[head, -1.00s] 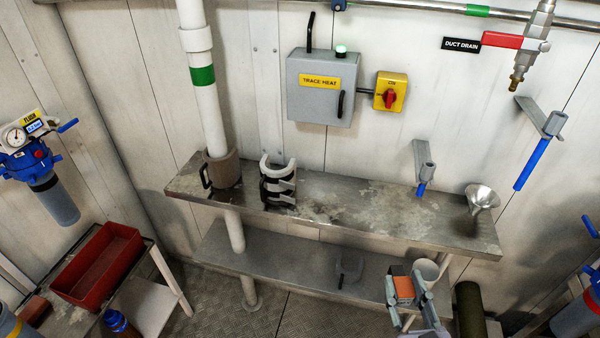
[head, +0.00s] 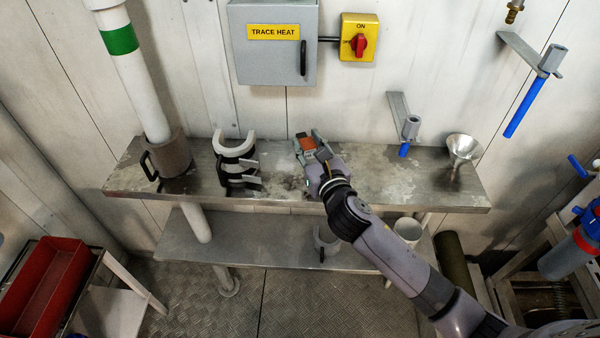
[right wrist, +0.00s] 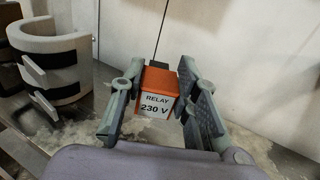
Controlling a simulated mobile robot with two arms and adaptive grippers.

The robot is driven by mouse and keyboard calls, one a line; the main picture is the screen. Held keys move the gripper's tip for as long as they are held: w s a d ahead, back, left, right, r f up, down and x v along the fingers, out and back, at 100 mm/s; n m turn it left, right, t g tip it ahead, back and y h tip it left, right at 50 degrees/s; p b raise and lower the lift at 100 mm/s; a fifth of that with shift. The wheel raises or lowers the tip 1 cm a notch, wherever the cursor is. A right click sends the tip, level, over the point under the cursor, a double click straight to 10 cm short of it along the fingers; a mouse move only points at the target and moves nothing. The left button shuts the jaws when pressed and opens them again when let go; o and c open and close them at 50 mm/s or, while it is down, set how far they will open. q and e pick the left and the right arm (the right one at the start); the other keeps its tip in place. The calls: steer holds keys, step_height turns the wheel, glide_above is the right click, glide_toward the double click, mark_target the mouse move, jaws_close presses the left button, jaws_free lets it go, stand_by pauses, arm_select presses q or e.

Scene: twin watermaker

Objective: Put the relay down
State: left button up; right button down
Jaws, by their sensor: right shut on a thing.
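The relay (head: 305,145) is a small orange block at the upper shelf, in the middle of the head view. In the right wrist view the relay (right wrist: 157,92) shows a white label reading "RELAY 230 V" and a dark top. My right gripper (head: 312,146) is shut on it, with one finger on each side. The gripper (right wrist: 160,95) reaches in over the steel shelf (head: 365,190). I cannot tell whether the relay touches the shelf surface. My left gripper is not in view.
A black and grey clamp-like holder (head: 236,160) stands left of the relay. A brown mug-like collar (head: 168,158) surrounds the white pipe further left.

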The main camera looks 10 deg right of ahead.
mark_target(308, 157)
step_height(308, 157, down, 4)
steer(key=shift+s+f+b, duration=0.1)
steer(key=shift+b, duration=0.25)
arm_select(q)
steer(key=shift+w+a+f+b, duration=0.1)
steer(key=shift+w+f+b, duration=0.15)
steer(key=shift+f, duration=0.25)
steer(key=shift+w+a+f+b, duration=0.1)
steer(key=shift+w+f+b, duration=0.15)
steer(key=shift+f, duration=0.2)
arm_select(e)
steer(key=shift+f, duration=1.85)
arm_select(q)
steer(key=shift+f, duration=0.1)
arm_select(e)
steer(key=shift+f, duration=0.1)
steer(key=c, duration=1.2)
jaws_free()
steer(key=shift+c, duration=0.2)
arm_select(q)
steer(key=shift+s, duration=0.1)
